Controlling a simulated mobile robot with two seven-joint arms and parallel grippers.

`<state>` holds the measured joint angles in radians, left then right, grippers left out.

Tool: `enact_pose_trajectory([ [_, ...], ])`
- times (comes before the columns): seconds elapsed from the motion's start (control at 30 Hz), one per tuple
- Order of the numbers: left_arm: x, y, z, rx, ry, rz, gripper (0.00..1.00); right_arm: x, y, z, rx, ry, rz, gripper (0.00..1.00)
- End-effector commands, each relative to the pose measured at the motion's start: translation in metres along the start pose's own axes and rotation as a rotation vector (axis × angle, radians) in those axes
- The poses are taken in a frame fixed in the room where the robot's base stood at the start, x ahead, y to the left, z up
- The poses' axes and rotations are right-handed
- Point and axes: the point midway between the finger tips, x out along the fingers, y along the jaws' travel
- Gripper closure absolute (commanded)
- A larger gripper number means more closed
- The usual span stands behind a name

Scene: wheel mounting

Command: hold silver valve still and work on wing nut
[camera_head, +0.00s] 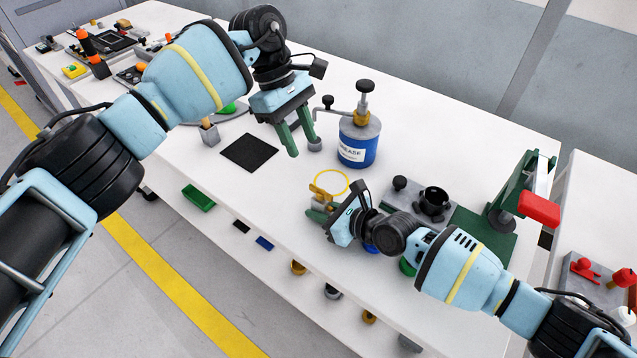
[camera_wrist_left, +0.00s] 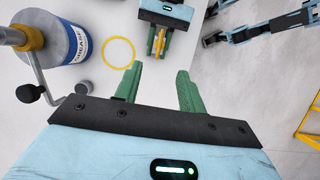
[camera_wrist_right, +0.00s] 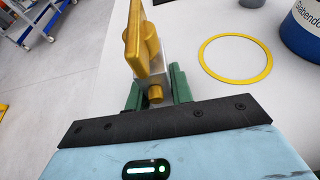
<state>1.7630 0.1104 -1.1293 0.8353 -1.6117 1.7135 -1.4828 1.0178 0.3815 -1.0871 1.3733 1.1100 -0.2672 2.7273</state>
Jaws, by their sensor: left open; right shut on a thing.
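The silver valve (camera_wrist_right: 164,73) is held between the green fingers of my right gripper (camera_wrist_right: 158,90), which is shut on it. A gold wing nut (camera_wrist_right: 138,42) sits at the valve's far end, with a gold stub nearer my palm. In the head view the gold part (camera_head: 326,188) shows above my right gripper (camera_head: 318,214), over the table's front part. The valve's gold also shows in the left wrist view (camera_wrist_left: 157,42). My left gripper (camera_head: 302,147) is open and empty, higher and to the left, apart from the valve. Its fingers point towards the valve in the left wrist view.
A yellow ring (camera_head: 346,176) lies on the white table beside the valve. A blue grease can (camera_head: 357,148) with a pump stands behind it. A black mat (camera_head: 249,152) lies left. A grey fixture (camera_head: 405,190) and green press (camera_head: 510,185) stand right.

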Motion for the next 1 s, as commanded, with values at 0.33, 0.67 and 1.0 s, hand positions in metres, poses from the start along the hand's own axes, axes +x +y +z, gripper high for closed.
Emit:
enact_pose_trajectory([
  [0.33,0.009,0.0,-0.001,0.014,-0.003,-0.002,0.6,0.0,0.0,0.0,0.0,0.0,0.0,1.0],
  [0.67,0.064,-0.001,0.0,0.014,-0.003,-0.002,0.6,0.0,0.0,0.0,0.0,0.0,0.0,1.0],
  [1.0,0.111,0.0,-0.001,0.012,-0.002,0.0,0.6,0.0,0.0,0.0,0.0,0.0,0.0,1.0],
])
